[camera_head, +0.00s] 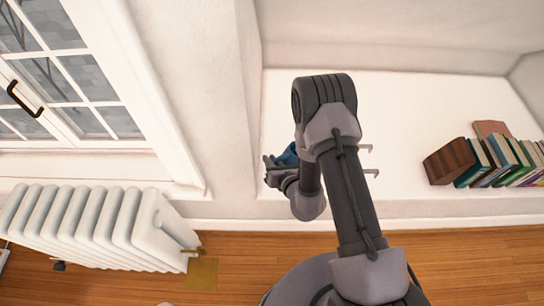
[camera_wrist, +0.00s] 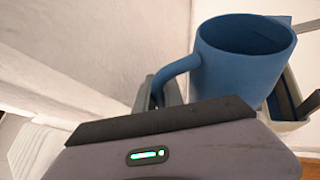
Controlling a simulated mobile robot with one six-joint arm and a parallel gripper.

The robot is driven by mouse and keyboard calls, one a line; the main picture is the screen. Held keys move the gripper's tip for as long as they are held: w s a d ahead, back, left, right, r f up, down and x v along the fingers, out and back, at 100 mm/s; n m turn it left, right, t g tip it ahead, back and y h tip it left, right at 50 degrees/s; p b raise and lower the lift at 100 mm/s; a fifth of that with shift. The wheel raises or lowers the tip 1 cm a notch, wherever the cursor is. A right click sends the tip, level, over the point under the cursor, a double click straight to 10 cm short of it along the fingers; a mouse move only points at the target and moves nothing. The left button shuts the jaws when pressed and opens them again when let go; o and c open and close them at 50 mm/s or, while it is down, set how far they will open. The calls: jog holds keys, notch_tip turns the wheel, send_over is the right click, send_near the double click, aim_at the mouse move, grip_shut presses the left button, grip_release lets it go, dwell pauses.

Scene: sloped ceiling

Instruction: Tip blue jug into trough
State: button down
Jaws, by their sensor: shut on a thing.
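The blue jug (camera_wrist: 240,65) fills the upper right of the wrist view, its round mouth facing up in that picture and its handle curving down to the left. What is inside cannot be made out. In the head view only a small blue part of the jug (camera_head: 288,155) shows beside my gripper (camera_head: 273,170), left of my arm.
A white ledge (camera_head: 410,100) runs behind my arm, its middle right part clear. A row of books with a brown block (camera_head: 449,161) stands at its right. A white radiator (camera_head: 100,225) and a window (camera_head: 75,75) are at the left. Wooden floor (camera_head: 470,262) lies below.

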jog(key=shift+w+d+r+m+g+y+p, duration=0.15)
jog(key=shift+r+m+g+y+p, duration=0.25)
jog(key=shift+r+m+p, duration=0.55)
dwell(0.5)
jog(key=shift+w+d+r+m+y+p, duration=0.1)
jog(key=shift+d+r+m+y+p, duration=0.05)
jog(key=shift+r+m+y+p, duration=0.15)
jog(key=shift+w+d+r+m+y+p, duration=0.1)
jog(key=shift+d+r+m+y, duration=0.05)
jog(key=shift+r+y, duration=0.25)
dwell(0.4)
jog(key=shift+w+d+r+m+g+y+p, duration=0.45)
jog(key=shift+d+r+m+y, duration=0.25)
jog(key=shift+d+r+m, duration=0.25)
dwell(1.2)
jog(key=shift+w+d+r+m+y+p, duration=0.2)
jog(key=shift+w+d+r+m+y, duration=0.2)
jog(key=shift+d+r+m, duration=0.25)
jog(key=shift+w+d+r+m+y+p, duration=0.2)
jog(key=shift+w+d+r+m+y, duration=0.15)
jog(key=shift+d+r+m, duration=0.3)
dwell(1.9)
jog(key=shift+a+r+n, duration=0.1)
jog(key=shift+a+n, duration=0.05)
jog(key=shift+n, duration=0.1)
